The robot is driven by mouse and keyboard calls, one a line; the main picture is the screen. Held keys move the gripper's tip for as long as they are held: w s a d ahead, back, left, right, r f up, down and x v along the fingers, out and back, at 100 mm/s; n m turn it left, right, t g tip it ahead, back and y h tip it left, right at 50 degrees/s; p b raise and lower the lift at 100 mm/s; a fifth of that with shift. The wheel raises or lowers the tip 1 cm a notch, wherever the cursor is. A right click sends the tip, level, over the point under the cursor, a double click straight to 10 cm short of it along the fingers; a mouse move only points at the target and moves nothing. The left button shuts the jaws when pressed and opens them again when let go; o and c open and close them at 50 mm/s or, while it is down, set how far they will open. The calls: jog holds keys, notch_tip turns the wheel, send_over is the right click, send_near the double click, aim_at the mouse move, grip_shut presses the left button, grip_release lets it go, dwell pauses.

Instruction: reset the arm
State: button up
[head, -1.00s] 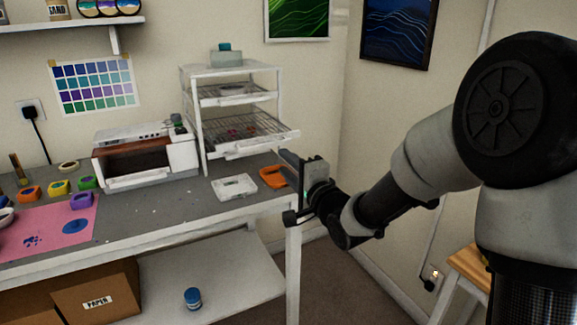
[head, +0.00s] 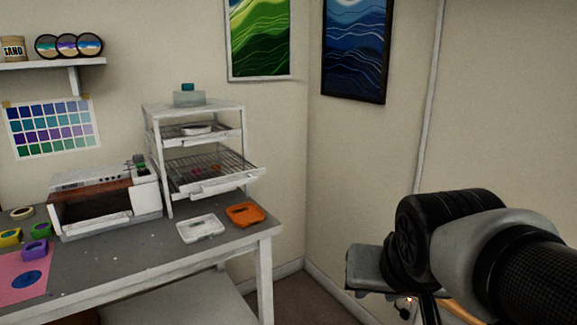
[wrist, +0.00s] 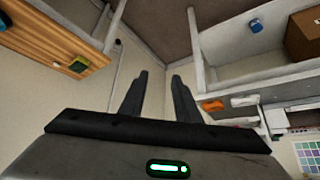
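My arm (head: 490,240) is folded low at the right of the head view, clear of the workbench. My gripper's fingers cannot be made out there. In the wrist view my gripper (wrist: 160,76) shows two dark fingers standing apart with nothing between them. Only wall and floor lie beyond the fingers.
The grey workbench (head: 150,238) holds a white oven-like box (head: 105,205), a rack (head: 205,160), a white tray (head: 200,228) and an orange tray (head: 246,215). A wooden surface (wrist: 50,45) with a green item (wrist: 79,64) shows in the wrist view.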

jog(key=s+n+g, duration=0.1)
jog(key=s+n, duration=0.1)
jog(key=s, duration=0.5)
notch_tip(320, 180, up, 19)
jog(key=p, duration=2)
jog(key=shift+w+g+y, duration=0.2)
jog(key=shift+g+y, duration=0.1)
jog(key=shift+r, duration=0.1)
